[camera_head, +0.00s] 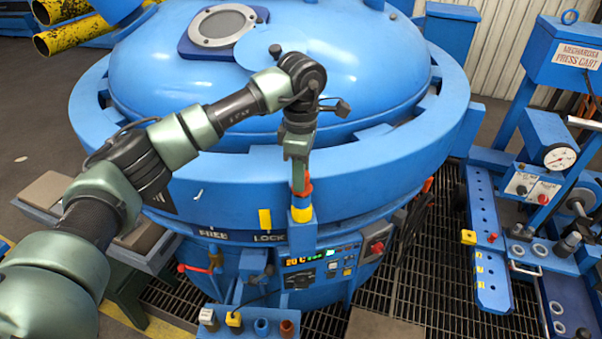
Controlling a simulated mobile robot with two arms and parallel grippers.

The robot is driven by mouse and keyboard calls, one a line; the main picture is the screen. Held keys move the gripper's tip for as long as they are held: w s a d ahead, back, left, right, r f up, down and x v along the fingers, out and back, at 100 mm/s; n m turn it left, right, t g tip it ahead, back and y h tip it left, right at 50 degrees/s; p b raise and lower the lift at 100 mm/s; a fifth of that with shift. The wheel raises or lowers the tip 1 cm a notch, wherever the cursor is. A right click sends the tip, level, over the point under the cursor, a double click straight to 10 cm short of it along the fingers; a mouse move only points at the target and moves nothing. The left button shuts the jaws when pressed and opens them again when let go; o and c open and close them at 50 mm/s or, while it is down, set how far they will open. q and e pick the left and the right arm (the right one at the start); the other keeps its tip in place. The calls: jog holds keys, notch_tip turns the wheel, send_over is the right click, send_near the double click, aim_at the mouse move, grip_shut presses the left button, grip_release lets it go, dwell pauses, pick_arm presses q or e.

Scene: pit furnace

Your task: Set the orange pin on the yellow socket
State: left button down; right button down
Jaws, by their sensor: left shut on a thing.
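My left gripper (299,178) points down in front of the blue furnace and is shut on the orange pin (303,190). Only part of the pin shows below the fingers. The yellow socket (302,214) is a yellow band on top of a blue upright post at the furnace front, directly below the pin. The pin and socket line up in this view. I cannot tell whether the pin is seated or only just above it. My right gripper is not in view.
The domed furnace (320,90) with its wide rim fills the middle. A control panel (318,262) is below the post. Small coloured sockets (262,327) stand at the front edge. At right are a drilled blue rail (482,215) and a gauge stand (559,157).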

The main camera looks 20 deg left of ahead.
pick_arm(q)
jog(key=shift+b, duration=0.3)
dwell(0.8)
jog(key=shift+f+b, duration=0.45)
jog(key=shift+f, duration=0.15)
jog(key=c, duration=1.4)
grip_release()
jog(key=shift+o, duration=0.2)
jog(key=shift+r, duration=0.1)
jog(key=shift+r+p, duration=3.05)
jog(key=shift+r, duration=2.4)
